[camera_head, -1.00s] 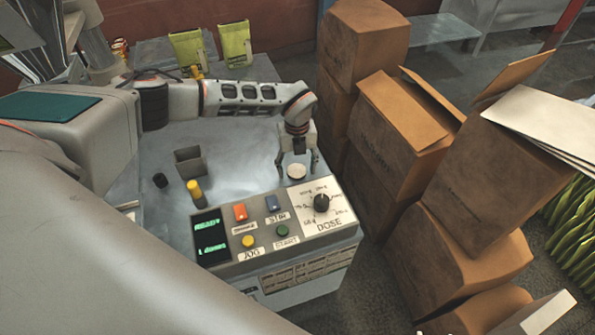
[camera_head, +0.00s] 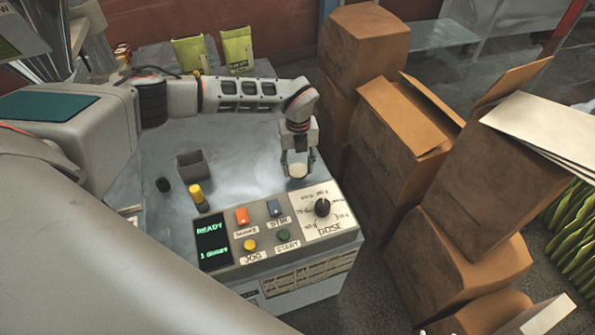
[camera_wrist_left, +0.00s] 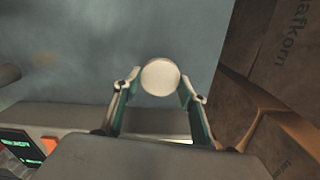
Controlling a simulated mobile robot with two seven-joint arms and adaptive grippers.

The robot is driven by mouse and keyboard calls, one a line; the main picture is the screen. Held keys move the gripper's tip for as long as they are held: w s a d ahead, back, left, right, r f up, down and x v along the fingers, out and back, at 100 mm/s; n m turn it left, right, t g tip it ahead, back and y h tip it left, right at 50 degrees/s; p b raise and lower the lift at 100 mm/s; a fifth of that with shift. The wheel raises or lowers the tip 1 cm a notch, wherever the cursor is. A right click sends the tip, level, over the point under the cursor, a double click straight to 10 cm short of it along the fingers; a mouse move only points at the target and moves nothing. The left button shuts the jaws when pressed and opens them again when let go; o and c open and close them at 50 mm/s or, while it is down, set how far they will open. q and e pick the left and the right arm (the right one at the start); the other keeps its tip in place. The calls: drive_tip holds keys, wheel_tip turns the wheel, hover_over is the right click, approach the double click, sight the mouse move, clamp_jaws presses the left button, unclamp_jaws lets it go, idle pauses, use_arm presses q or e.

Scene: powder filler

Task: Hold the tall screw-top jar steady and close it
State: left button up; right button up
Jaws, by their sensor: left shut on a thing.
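A pale round lid-like piece (camera_head: 298,172) is at the right end of the metal table, behind the control panel. My left gripper (camera_head: 298,167) points down and is shut on it, one finger on each side. In the left wrist view the pale disc (camera_wrist_left: 160,77) sits between the fingertips; whatever is below it is hidden. I cannot tell for sure which piece is the tall jar.
The control panel (camera_head: 270,226) with buttons, dial and lit display borders the table's front. An open grey box (camera_head: 193,165) stands mid-table. Stacked cardboard boxes (camera_head: 400,130) rise close on the right. Two yellow-green bags (camera_head: 236,47) stand at the back.

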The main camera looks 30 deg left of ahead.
sight(298, 170)
use_arm(q)
wheel_tip(298, 170, up, 17)
drive_tip(key=p, duration=0.2)
drive_tip(key=shift+r+p, duration=0.2)
drive_tip(key=shift+p, duration=0.1)
use_arm(e)
drive_tip(key=shift+s+a+r, duration=0.4)
drive_tip(key=shift+s+r, duration=0.05)
drive_tip(key=shift+r, duration=0.25)
drive_tip(key=shift+w+r, duration=0.2)
use_arm(q)
drive_tip(key=s+d+r+n, duration=0.2)
drive_tip(key=s+n, duration=0.5)
drive_tip(key=n, duration=0.7)
drive_tip(key=s+d+r+n, duration=0.3)
drive_tip(key=s+r+n, duration=0.2)
drive_tip(key=n, duration=0.9)
drive_tip(key=shift+s+d, duration=0.25)
drive_tip(key=shift+s, duration=1)
